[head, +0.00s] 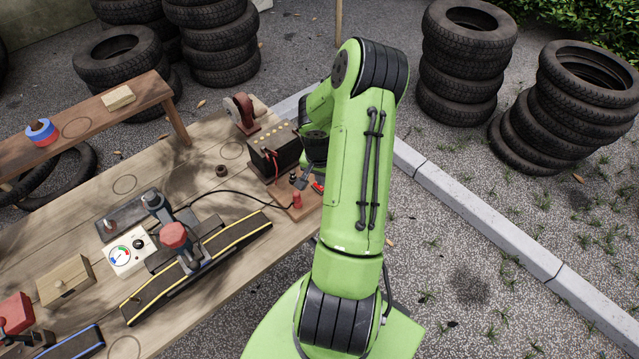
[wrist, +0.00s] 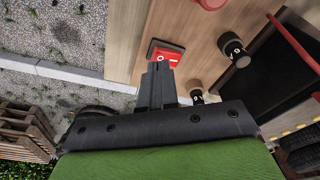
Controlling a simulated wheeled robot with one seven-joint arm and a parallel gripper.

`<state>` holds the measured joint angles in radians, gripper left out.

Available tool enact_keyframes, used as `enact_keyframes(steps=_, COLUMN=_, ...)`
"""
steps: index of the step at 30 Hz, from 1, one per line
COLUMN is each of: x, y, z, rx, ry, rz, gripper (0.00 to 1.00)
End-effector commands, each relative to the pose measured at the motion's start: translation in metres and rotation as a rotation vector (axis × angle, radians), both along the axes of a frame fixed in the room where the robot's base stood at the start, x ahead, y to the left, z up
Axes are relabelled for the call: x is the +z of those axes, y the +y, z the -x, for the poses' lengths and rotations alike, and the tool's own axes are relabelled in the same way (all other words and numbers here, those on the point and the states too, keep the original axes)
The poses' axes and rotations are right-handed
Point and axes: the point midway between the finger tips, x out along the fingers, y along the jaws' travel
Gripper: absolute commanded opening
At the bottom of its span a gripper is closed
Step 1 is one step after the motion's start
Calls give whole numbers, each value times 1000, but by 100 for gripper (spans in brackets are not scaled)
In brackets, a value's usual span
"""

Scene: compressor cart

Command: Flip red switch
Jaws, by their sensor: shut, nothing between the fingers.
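The red switch (wrist: 168,50) is a red rocker with a white round mark in a dark frame, on a wooden board. In the head view the red switch (head: 318,187) shows as a small red patch beside my green arm. My gripper (wrist: 158,66) is shut and empty, with its fingertips at the lower edge of the switch in the wrist view. The fingers cover part of the switch, and I cannot tell whether they touch it.
Two black knobs (wrist: 233,50) sit near the switch. A red post (head: 297,199) stands on the board, beside a dark battery-like box (head: 272,152). The workbench (head: 235,185) also holds a gauge (head: 128,251) and a belt track (head: 200,268). Tire stacks (head: 462,60) stand behind.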

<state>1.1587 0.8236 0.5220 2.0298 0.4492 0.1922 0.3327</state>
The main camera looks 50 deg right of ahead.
Motion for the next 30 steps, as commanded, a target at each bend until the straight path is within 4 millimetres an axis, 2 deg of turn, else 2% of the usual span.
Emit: enact_keyframes(steps=30, x=-8, y=0, z=0, rx=0, ry=0, rz=0, gripper=0)
